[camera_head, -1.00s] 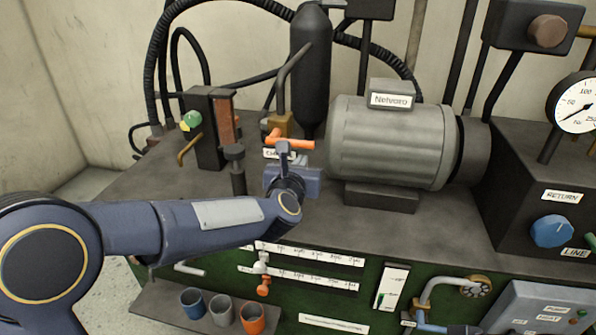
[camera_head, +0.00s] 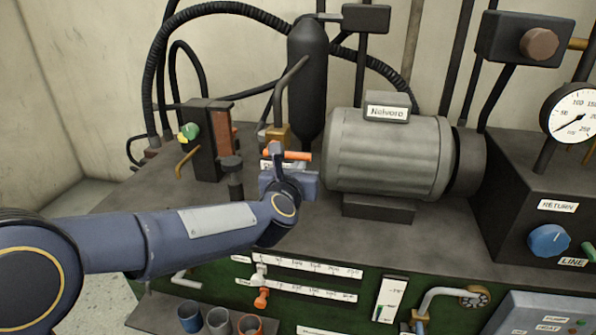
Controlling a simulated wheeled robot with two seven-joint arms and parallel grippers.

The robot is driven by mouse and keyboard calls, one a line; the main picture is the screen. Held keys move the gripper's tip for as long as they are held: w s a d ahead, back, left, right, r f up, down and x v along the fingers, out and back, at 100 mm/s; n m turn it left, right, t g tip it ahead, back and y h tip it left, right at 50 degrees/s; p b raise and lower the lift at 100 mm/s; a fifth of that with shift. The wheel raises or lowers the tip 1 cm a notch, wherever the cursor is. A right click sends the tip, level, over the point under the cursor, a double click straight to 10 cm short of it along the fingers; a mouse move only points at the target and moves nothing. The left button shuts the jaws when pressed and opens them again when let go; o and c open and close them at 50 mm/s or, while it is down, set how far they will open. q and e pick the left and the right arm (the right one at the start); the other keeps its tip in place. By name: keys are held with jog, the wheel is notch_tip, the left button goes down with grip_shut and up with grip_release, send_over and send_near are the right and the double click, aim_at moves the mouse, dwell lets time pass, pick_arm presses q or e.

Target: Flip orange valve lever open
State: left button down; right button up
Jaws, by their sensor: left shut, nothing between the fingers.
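The orange valve lever (camera_head: 298,155) sits at the brass valve block (camera_head: 279,136), in front of the black cylinder. Its right part shows as a roughly level bar; its left part is largely hidden behind my gripper. My left gripper (camera_head: 276,150) is shut and empty, its fingertips pointing up at the lever. They overlap the lever in the picture; whether they touch it I cannot tell. A white label below the lever is partly covered by the gripper. My right gripper is not in view.
The grey motor (camera_head: 385,152) stands close to the right of the lever. A dark box with a green knob (camera_head: 190,131) and a dark post (camera_head: 233,175) stand to the left. The black cylinder (camera_head: 308,85) rises behind. Bare bench top (camera_head: 350,235) lies in front of the motor.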

pick_arm(q)
jog(key=shift+r+b, duration=0.15)
jog(key=shift+b, duration=0.15)
jog(key=r+n+b, duration=0.1)
jog(key=b, duration=0.1)
jog(key=n+b, duration=0.1)
jog(key=n, duration=0.1)
jog(key=shift+r+h+b, duration=0.3)
jog(key=shift+r+b, duration=0.1)
jog(key=w+a+r+n+h+b, duration=0.1)
jog(key=a+r+n+b, duration=0.4)
jog(key=n, duration=0.7)
jog(key=r+b, duration=0.1)
jog(key=b, duration=0.1)
jog(key=shift+w+r+t+h+b, duration=0.2)
jog(key=shift+r+t+h+b, duration=0.1)
jog(key=shift+r+h+b, duration=0.1)
jog(key=shift+a, duration=0.2)
jog(key=shift+w, duration=0.1)
